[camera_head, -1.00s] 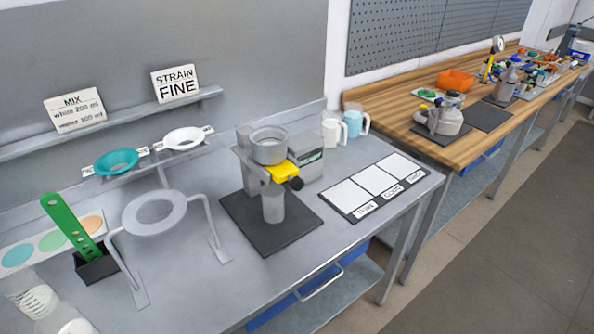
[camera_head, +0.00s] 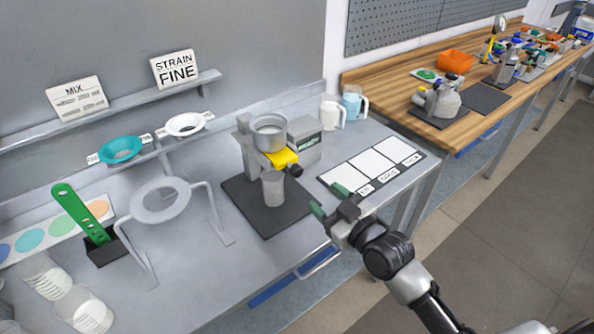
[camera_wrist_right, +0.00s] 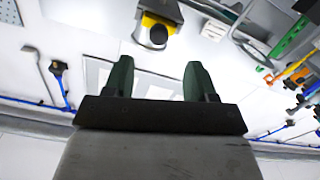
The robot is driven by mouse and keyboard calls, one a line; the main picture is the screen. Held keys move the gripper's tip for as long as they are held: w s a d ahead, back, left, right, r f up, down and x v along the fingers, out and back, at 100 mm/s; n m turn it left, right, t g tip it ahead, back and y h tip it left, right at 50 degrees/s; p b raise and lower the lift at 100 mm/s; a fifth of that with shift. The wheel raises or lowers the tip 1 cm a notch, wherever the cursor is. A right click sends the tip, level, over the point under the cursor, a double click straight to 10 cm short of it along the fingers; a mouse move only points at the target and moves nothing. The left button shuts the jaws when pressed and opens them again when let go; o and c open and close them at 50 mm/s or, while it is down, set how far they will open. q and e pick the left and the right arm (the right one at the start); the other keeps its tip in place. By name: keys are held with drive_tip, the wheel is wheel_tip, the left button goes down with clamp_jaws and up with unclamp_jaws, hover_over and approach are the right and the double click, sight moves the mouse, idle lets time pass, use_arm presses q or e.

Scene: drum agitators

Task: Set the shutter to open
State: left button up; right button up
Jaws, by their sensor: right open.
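The yellow shutter (camera_head: 281,158) with a black knob (camera_head: 295,170) sits under a grey metal funnel cup (camera_head: 269,133) on a stand. A translucent grey cup (camera_head: 273,188) stands below it on a dark base plate (camera_head: 262,218). I cannot tell whether the shutter is open or closed. My right gripper (camera_head: 326,199) is open and empty, in front of and right of the knob, apart from it. In the right wrist view, the yellow shutter (camera_wrist_right: 160,20) and knob (camera_wrist_right: 158,37) show beyond the gap between the green fingertips (camera_wrist_right: 158,66). My left gripper is out of view.
A ring stand (camera_head: 160,216) and a green perforated tool (camera_head: 78,212) in a black holder are at left. A three-panel label mat (camera_head: 370,167) lies right of the device. Two jugs (camera_head: 340,113) stand behind. Beakers (camera_head: 83,312) are at front left.

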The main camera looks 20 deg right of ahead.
sight(300, 175)
drive_tip(key=p+x, duration=0.1)
drive_tip(key=x, duration=0.5)
drive_tip(key=p+x, duration=0.1)
drive_tip(key=x, duration=0.2)
drive_tip(key=shift+w+r+p, duration=0.1)
drive_tip(key=shift+r+p, duration=0.15)
drive_tip(key=shift+p, duration=0.05)
drive_tip(key=shift+x, duration=0.75)
drive_tip(key=shift+f, duration=0.1)
clamp_jaws()
